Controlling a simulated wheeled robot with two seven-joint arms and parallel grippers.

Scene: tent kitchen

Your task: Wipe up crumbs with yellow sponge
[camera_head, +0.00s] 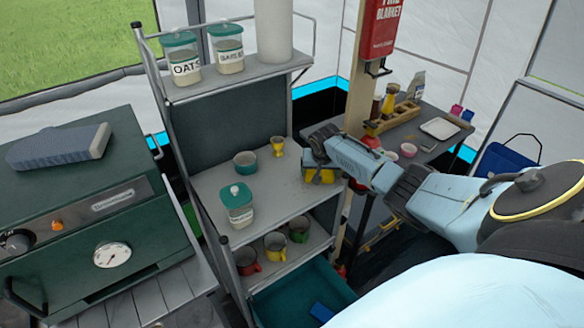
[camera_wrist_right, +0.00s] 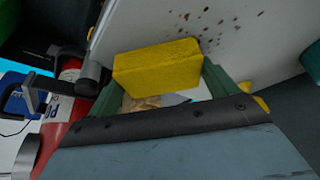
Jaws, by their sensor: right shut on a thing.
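My right gripper (camera_head: 318,163) is shut on the yellow sponge (camera_head: 323,176) at the right edge of the grey shelf (camera_head: 280,200). In the right wrist view the sponge (camera_wrist_right: 157,67) sits between the green fingers of my right gripper (camera_wrist_right: 160,82). Dark brown crumbs (camera_wrist_right: 205,22) lie scattered on the pale shelf just beyond the sponge. In the head view they are too small to make out clearly. I cannot tell whether the sponge touches the shelf. My left gripper is not in view.
A teal bowl (camera_head: 245,163), a yellow egg cup (camera_head: 277,146) and a lidded jar (camera_head: 237,204) stand on the same shelf. Several mugs (camera_head: 275,246) are on the shelf below. A wooden post (camera_head: 356,90) and a fire extinguisher (camera_wrist_right: 65,105) are close to my right gripper.

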